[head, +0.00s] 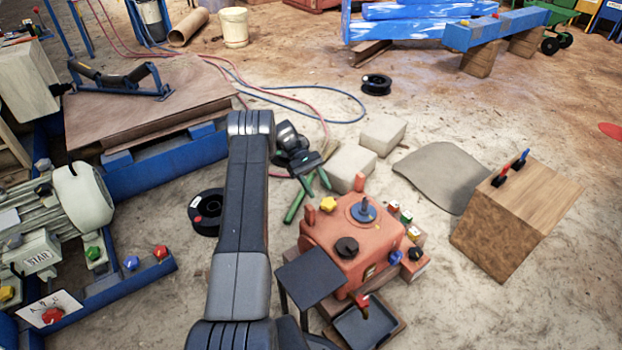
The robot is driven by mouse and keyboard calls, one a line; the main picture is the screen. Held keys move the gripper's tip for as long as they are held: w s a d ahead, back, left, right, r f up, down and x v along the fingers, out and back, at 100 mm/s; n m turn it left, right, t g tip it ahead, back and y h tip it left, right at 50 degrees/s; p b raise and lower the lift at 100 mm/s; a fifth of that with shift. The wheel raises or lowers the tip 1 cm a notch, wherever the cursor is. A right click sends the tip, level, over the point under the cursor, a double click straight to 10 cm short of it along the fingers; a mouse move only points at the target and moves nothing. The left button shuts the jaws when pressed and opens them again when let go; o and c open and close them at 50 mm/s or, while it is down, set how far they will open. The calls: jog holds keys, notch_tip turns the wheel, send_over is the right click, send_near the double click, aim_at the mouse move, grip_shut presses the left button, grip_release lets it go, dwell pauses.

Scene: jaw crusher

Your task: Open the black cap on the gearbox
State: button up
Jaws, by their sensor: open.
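The gearbox (325,238) is an orange-red housing standing on the ground right of the middle. The black cap (347,247) is a round dark knob on its top, near the front, and appears seated. A yellow cap (328,204) sits on the top behind it to the left. A blue fitting on a grey disc (363,211) sits behind it to the right. My gripper (317,184) is above and behind the gearbox's back-left edge in the picture, with its green-tipped fingers apart and nothing between them. It is clear of the black cap.
A black tray (367,326) and a dark flat plate (310,277) are at the gearbox's front. Small coloured knobs (406,218) line its right side. A wooden block with tools (520,215) stands to the right. Pale stone blocks (383,134) lie behind.

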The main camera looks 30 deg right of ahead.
jog(key=b, duration=0.2)
send_near(348, 244)
jog(key=s, duration=0.2)
jog(key=s+d, duration=0.1)
jog(key=shift+f, duration=0.3)
dwell(0.5)
